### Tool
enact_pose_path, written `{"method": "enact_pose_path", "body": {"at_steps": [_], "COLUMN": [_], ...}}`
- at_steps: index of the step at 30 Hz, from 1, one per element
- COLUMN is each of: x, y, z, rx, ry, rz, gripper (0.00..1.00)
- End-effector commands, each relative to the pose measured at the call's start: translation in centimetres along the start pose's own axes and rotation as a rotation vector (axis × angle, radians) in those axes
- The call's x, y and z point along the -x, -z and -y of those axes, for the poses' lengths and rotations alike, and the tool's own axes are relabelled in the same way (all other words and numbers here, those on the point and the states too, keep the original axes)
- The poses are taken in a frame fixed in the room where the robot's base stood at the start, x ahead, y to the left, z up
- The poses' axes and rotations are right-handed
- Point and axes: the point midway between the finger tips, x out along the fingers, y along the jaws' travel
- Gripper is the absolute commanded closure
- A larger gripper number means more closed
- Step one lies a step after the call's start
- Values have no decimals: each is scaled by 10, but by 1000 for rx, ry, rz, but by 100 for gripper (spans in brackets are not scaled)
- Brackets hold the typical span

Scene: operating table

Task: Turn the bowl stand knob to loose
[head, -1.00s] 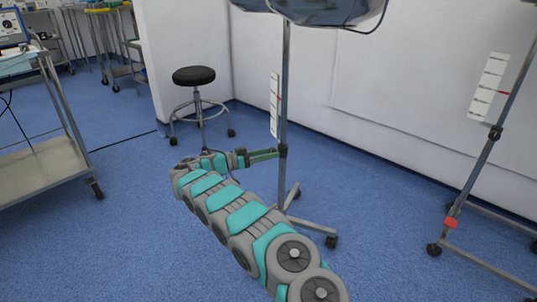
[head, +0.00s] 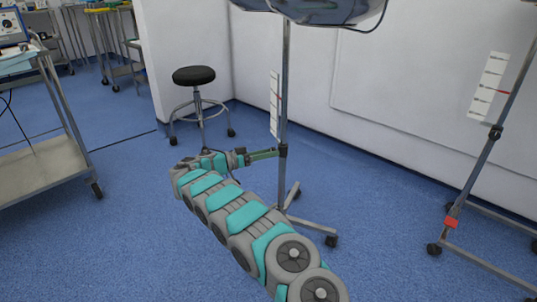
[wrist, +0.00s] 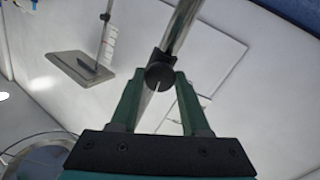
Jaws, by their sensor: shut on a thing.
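The bowl stand (head: 285,90) is a grey upright pole with a bowl (head: 315,8) at its top, cut off by the picture's upper edge, and a wheeled base (head: 300,215). Its dark round knob (wrist: 159,76) sits on a black collar on the pole. A thin light line marks the knob's face. My gripper (wrist: 156,88) is shut on the knob, with a green finger on each side of it. In the head view, my gripper (head: 268,154) reaches the collar from the left, and the knob is too small to make out.
A second stand (head: 480,160) with a scale card and a red clip is at the right. A black-topped stool (head: 194,76) stands behind my arm. A cart (head: 45,165) is at the left. Blue floor is clear between them.

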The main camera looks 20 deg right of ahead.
Motion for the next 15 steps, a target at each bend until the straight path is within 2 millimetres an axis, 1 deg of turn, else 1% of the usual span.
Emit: {"method": "enact_pose_path", "body": {"at_steps": [5,15], "x": [0,0], "y": [0,1], "z": [0,0], "rx": [134,456], "ry": [1,1], "rz": [0,0], "gripper": [100,100]}}
